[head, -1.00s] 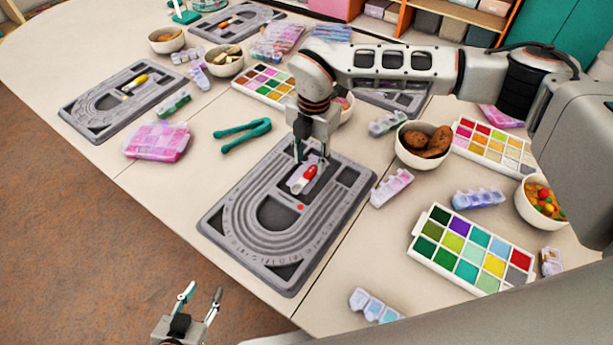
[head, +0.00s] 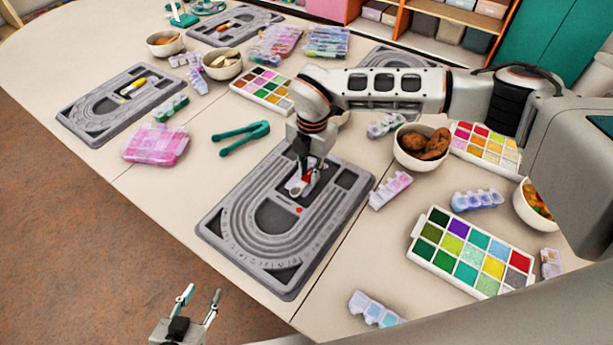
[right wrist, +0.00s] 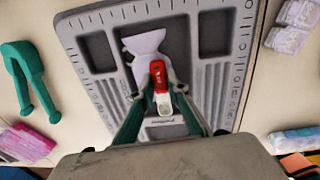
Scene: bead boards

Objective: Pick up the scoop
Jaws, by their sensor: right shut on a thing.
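The scoop (head: 294,189) lies in a recess near the far end of the near grey bead board (head: 240,215). In the right wrist view it has a pale flared bowl (right wrist: 145,42) and a red middle part with a whitish end. My right gripper (head: 304,174) reaches down from above and is shut on the scoop. In the right wrist view its green-lined fingers (right wrist: 163,83) sit on both sides of the red part. I cannot tell whether the scoop is clear of the board. My left gripper (head: 201,297) is open and empty, beyond the table's front edge.
Green tweezers (head: 242,139) and a pink bead case (head: 156,145) lie left of the board. A bowl of brown items (head: 422,146), small bead boxes (head: 390,189) and a colourful tray (head: 471,252) lie to the right. Another board (head: 90,116) is at the left.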

